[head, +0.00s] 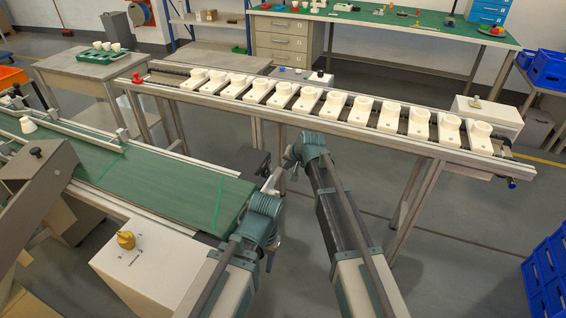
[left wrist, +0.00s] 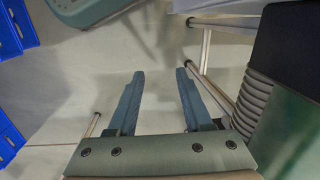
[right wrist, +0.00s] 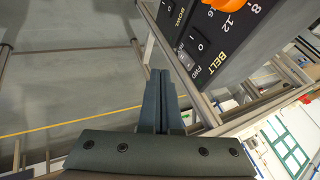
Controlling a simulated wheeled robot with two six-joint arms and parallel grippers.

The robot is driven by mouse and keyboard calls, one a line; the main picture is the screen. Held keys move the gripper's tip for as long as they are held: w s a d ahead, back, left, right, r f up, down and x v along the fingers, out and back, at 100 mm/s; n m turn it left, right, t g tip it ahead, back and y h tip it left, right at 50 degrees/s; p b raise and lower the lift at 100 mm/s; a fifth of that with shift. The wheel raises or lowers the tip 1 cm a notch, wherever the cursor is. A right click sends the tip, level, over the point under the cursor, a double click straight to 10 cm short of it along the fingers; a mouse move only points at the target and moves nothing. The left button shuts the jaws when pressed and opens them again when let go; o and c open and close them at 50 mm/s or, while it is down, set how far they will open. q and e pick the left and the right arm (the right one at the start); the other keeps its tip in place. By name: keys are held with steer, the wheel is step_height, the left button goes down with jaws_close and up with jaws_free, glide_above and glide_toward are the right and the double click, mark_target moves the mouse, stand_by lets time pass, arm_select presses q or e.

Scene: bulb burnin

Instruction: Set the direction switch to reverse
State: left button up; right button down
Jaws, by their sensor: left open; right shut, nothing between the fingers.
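A dark control panel (right wrist: 215,35) fills the upper right of the right wrist view, seen at a slant. It carries an orange knob (right wrist: 239,5), a BELT rocker marked 0 and 1 (right wrist: 198,43), and a FWD label (right wrist: 195,72) near its lower edge. The direction switch by that label is only partly visible; its setting cannot be told. My right gripper (right wrist: 160,72) is shut and empty, its tips just left of the panel's edge; contact cannot be told. My left gripper (left wrist: 158,72) is open and empty over the floor.
A green conveyor belt (head: 160,180) runs at the left, with a white box bearing a yellow knob (head: 125,240) in front. A long rack (head: 330,118) holds several white bulb sockets. Blue crates (head: 548,265) stand at right. Floor (head: 450,240) is clear right of my arms.

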steer(key=p+v, duration=0.4)
steer(key=v, duration=0.3)
steer(key=shift+p, duration=0.3)
steer(key=shift+d, duration=0.1)
